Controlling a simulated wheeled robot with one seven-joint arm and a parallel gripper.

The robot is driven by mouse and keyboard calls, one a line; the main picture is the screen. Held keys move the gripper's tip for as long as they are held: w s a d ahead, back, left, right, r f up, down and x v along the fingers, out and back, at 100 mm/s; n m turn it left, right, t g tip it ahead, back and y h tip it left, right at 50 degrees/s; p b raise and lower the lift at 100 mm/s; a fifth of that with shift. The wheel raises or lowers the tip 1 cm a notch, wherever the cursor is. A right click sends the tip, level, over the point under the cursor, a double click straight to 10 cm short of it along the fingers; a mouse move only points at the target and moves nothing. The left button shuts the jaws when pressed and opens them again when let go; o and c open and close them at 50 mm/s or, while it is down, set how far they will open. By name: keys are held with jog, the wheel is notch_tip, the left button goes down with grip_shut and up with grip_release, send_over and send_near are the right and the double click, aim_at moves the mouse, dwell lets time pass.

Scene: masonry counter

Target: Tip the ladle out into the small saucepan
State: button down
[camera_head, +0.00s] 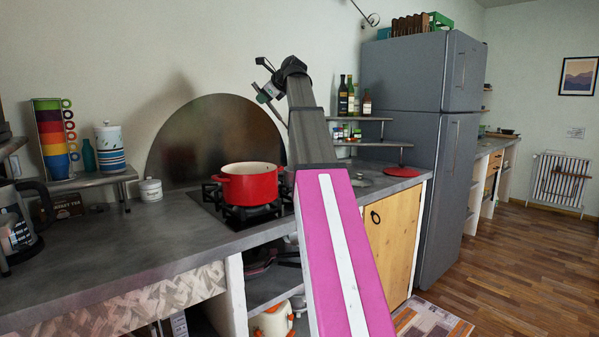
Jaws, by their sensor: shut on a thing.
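My gripper (264,94) is at the end of my raised arm, high above the counter and in front of the wall. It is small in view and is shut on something. A thin dark piece beside it looks like part of the ladle (279,115). The ladle's bowl and any contents cannot be made out. A red pot (248,186) with side handles stands upright on the hob, below and slightly left of my gripper. It is the only open pan I can make out on the counter. I cannot tell whether it is the small saucepan.
The black hob (212,205) is set in the grey counter (150,245). A round metal splash plate (205,135) stands behind it. Bottles (347,95) and jars fill shelves at right, near the fridge (412,100). A red lid (402,171) lies at right.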

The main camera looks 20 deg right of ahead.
jog(key=s+d+r+m+t+y, duration=0.1)
jog(key=s+d+r+m+y, duration=0.15)
jog(key=d, duration=0.85)
jog(key=s+d+r+m+t+y, duration=0.15)
jog(key=d+r, duration=0.25)
jog(key=d, duration=0.7)
jog(key=shift+n+y, duration=0.3)
jog(key=shift+n, duration=0.1)
jog(key=shift+r+b, duration=0.3)
jog(key=shift+r, duration=2.1)
